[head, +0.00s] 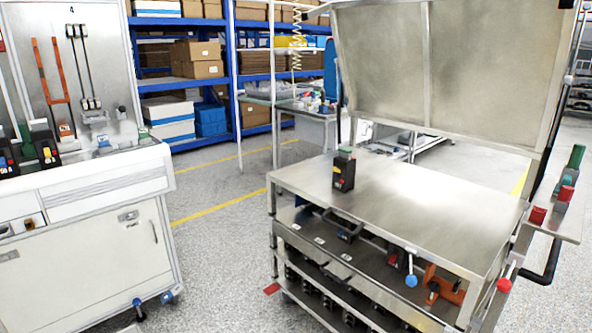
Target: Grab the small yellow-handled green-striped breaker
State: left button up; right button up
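A small black breaker (344,172) stands upright on the steel cart top (415,205), near its back left edge. It has a green top and a small red and yellow patch on its front. Another black breaker (45,146) with a green stripe and a yellow spot stands on the white test bench at the left. A similar dark breaker (7,160) with blue and red spots is beside it, cut by the picture edge. Which of these has a yellow handle is too small to tell for certain. Neither of my grippers is in view.
The cart's lower shelves hold several dark units, a blue-knobbed lever (411,280) and an orange tool (440,287). A side shelf (560,222) carries red and green pieces. A steel panel (450,60) rises behind the cart. Floor (215,255) is open between bench and cart.

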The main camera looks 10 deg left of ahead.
aim_at(347, 164)
jog(key=u, duration=0.6)
jog(key=i, duration=0.65)
jog(key=u, duration=0.45)
jog(key=i, duration=0.85)
jog(key=z, duration=0.5)
